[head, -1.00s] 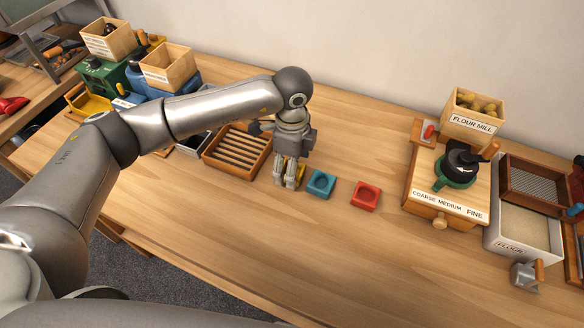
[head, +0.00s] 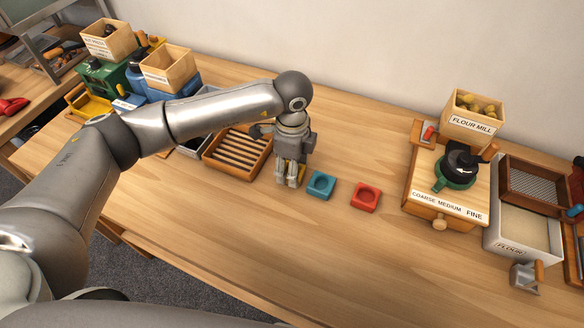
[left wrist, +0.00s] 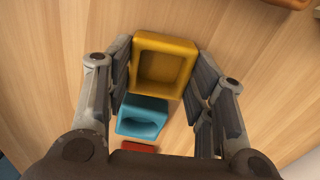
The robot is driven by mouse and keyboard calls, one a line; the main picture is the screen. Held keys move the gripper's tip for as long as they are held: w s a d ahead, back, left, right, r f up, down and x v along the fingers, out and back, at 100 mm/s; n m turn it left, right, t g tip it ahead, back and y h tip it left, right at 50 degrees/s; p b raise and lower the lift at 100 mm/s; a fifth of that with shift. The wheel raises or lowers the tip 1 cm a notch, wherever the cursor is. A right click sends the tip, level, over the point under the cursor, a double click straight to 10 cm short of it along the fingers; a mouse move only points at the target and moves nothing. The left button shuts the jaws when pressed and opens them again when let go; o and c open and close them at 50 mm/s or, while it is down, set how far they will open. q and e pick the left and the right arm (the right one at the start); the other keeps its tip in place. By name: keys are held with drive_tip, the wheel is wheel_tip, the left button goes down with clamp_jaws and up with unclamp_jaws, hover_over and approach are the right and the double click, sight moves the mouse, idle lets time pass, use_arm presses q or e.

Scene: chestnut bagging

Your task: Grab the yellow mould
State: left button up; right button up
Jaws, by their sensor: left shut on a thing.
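The yellow mould (left wrist: 168,42), a square block with a hollow in it, sits between the fingers of my left gripper (left wrist: 163,68) in the left wrist view. The gripper is shut on its two sides. In the head view my left gripper (head: 288,178) points down at the table, left of the blue mould (head: 321,184), and its fingers mostly hide the yellow mould. I cannot tell whether the mould is clear of the table. My right gripper is not in view.
A red mould (head: 365,197) stands right of the blue one. A slatted wooden tray (head: 212,160) is close on the left. The flour mill (head: 420,180) and flour box (head: 497,237) stand at right. The table's front middle is clear.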

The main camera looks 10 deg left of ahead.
use_arm(q)
drive_tip(key=shift+r, duration=0.6)
drive_tip(key=s+d+r, duration=0.4)
drive_tip(key=s+r, duration=0.7)
drive_tip(key=s, duration=0.2)
drive_tip(key=shift+s+d+r+p, duration=0.2)
drive_tip(key=shift+r+p, duration=0.1)
drive_tip(key=shift+r, duration=0.1)
